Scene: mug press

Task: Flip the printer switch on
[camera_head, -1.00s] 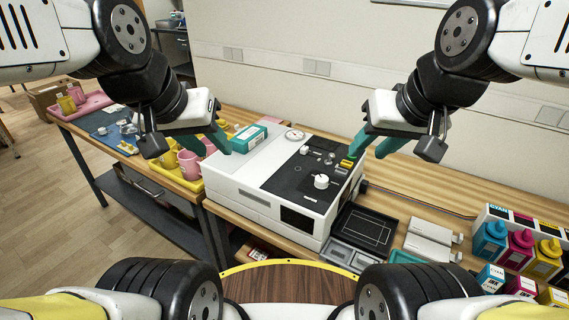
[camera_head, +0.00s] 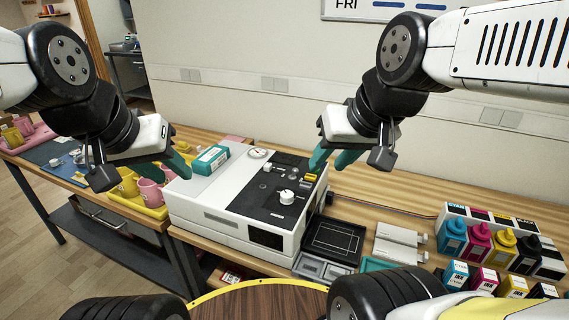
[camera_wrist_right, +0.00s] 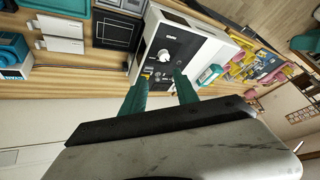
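The printer (camera_head: 210,216) is a white box with a black top panel, and it stands on the wooden bench. The panel carries a white knob (camera_head: 287,197) and a small yellow part (camera_head: 310,178) near its back right edge. I cannot tell which part is the switch. My right gripper (camera_head: 327,168) is open and empty above that back right edge, its teal fingers apart. In the right wrist view the right gripper (camera_wrist_right: 161,77) points at the panel, one fingertip close to the yellow part. My left gripper (camera_head: 180,168) is over the printer's left side, its finger gap unclear.
A teal-and-white box (camera_head: 211,160) and a round dial (camera_head: 260,153) are on the printer top. A yellow tray (camera_head: 150,211) with mugs is left of it. A black tray (camera_head: 334,239) and several ink bottles (camera_head: 479,243) stand to the right.

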